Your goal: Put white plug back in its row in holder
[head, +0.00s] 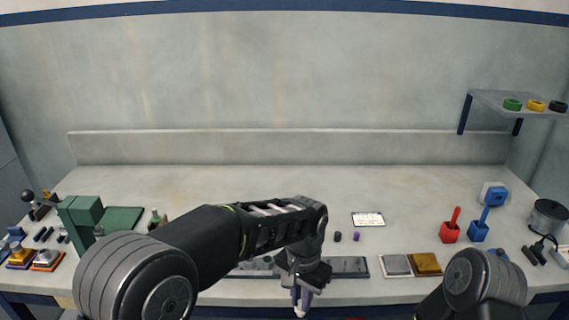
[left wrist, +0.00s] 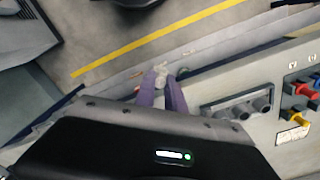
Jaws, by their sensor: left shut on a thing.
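My left gripper (head: 301,288) is at the bench's front edge, fingers pointing down. It is shut on a small whitish piece (head: 300,311), seemingly the white plug, which sticks out past the fingertips. In the left wrist view the purple-grey fingers (left wrist: 161,97) close on this pale piece (left wrist: 160,70), over the edge and the floor. A dark grey holder plate (head: 345,267) lies near the front edge beside the gripper; my left arm hides part of that area. The left wrist view shows a grey tray with rounded pieces (left wrist: 240,106); I cannot tell its row layout. My right gripper is out of view.
A dark cylinder (head: 337,236), a purple one (head: 356,237) and a white card (head: 367,219) lie behind the holder. Grey and gold blocks (head: 410,264) sit to the right. Red and blue stands (head: 449,231) are farther right. The bench's back middle is clear.

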